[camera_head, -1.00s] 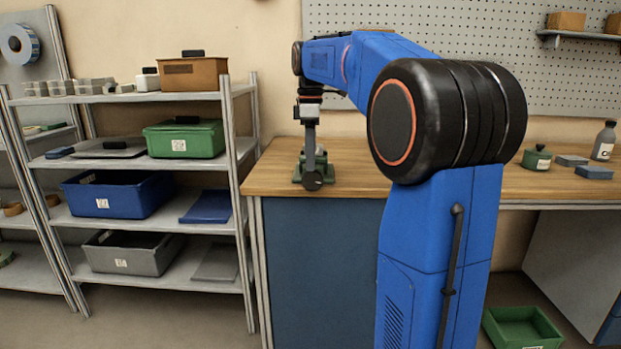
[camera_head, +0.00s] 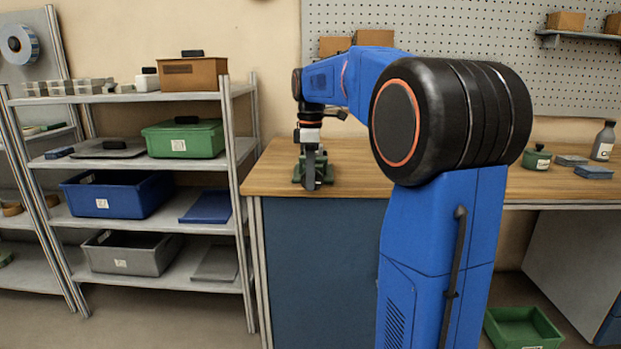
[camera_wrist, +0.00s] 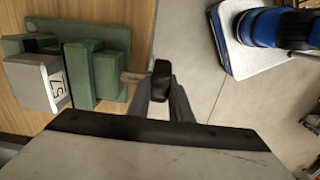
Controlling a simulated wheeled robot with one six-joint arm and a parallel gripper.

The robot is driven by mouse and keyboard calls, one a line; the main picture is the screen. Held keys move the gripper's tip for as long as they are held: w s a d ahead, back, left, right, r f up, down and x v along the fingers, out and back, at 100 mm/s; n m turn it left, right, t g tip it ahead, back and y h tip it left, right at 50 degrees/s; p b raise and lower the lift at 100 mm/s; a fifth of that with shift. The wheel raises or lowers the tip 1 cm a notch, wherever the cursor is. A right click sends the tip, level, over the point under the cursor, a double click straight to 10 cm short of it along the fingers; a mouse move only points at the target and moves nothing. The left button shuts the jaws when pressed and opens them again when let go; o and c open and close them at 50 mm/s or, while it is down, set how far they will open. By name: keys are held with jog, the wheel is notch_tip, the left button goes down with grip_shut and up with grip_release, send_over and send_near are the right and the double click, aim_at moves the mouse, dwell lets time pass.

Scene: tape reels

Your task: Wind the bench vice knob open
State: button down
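The green bench vice (camera_head: 298,172) stands on the wooden bench near its front edge. A short rod runs from the vice to the dark knob (camera_wrist: 163,75). My gripper (camera_wrist: 163,92) is at the knob, with a grey finger towards either side of it. I cannot tell whether the fingers press on it. In the head view my gripper (camera_head: 311,168) points down in front of the vice, and the knob cannot be made out there.
The wooden bench top (camera_head: 352,165) is clear around the vice. A shelf rack (camera_head: 150,98) with bins stands close by on the left. A green tray (camera_head: 522,327) is on the floor.

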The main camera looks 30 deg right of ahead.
jog(key=shift+h, duration=0.3)
jog(key=shift+w+a+f+g+h, duration=0.1)
jog(key=shift+w+a+g+h, duration=0.1)
jog(key=shift+g+h, duration=0.65)
jog(key=g+h, duration=0.2)
jog(key=h, duration=0.1)
jog(key=shift+f, duration=0.15)
jog(key=g+h, duration=0.2)
jog(key=h, duration=0.1)
jog(key=shift+a+f, duration=0.1)
jog(key=shift+f, duration=0.05)
jog(key=shift+f+g+h, duration=0.1)
jog(key=shift+g+h, duration=0.75)
jog(key=shift+h, duration=0.6)
jog(key=c, duration=1.6)
grip_release()
